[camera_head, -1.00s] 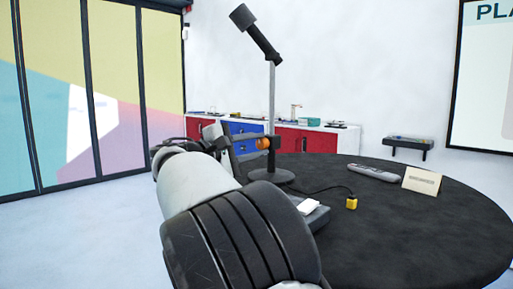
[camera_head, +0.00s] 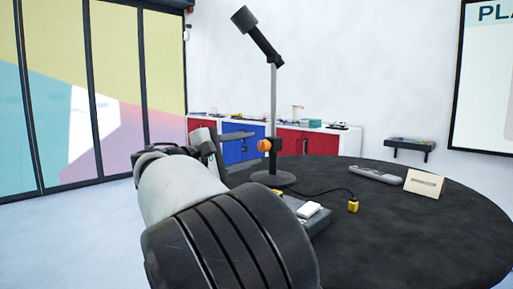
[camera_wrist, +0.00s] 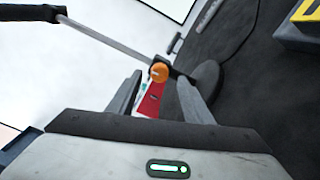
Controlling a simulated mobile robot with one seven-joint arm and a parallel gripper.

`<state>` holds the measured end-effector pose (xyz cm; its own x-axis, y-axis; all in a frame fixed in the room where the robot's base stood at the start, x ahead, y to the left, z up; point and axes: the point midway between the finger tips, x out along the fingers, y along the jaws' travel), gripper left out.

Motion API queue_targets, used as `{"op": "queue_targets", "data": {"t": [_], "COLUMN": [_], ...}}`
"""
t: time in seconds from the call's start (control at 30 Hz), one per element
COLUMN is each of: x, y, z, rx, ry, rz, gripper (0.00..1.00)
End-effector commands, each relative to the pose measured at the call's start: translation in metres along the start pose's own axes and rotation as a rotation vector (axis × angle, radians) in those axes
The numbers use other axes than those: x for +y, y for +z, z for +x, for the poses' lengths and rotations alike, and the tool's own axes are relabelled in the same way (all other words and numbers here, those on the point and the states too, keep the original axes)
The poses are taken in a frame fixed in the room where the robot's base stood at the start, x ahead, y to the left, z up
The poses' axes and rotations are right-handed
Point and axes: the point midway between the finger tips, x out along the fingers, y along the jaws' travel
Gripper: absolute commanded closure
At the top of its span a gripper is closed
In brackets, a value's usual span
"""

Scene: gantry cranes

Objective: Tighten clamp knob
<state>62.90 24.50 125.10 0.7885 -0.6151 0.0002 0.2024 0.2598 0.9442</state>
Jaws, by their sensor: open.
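The orange clamp knob (camera_head: 264,145) sits on a dark clamp low on the upright pole (camera_head: 273,95) of a stand. The stand's round base (camera_head: 272,178) rests on the black table (camera_head: 400,235). My gripper (camera_head: 249,143) is left of the knob in the head view, partly hidden by my arm. In the wrist view my gripper (camera_wrist: 159,79) is open, its two fingers apart and empty. The knob (camera_wrist: 158,72) shows ahead between the fingertips there. No contact is visible, and the remaining distance is hard to tell. The pole leans diagonally in this view.
A dark device (camera_head: 312,218) with a white top lies near the stand base. A cable with a yellow block (camera_head: 352,206), a grey remote-like item (camera_head: 375,175) and a small card (camera_head: 424,184) lie to the right. Red and blue cabinets (camera_head: 243,150) stand behind.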

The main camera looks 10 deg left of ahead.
Motion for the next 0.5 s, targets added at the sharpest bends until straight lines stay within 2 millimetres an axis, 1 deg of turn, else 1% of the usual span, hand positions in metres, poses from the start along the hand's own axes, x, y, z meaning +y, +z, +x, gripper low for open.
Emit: {"op": "queue_targets", "data": {"t": [0.03,0.2,0.4,0.5], "x": [0.002,0.002,0.002,0.001], "y": [0.0,-0.001,0.0,0.0], "z": [-0.015,-0.058,-0.102,-0.118], "rx": [0.005,0.006,0.004,0.004], "ry": [0.001,0.001,0.0,0.0], "rz": [0.0,0.001,0.0,0.001], "gripper": [0.54,0.54,0.54,0.54]}}
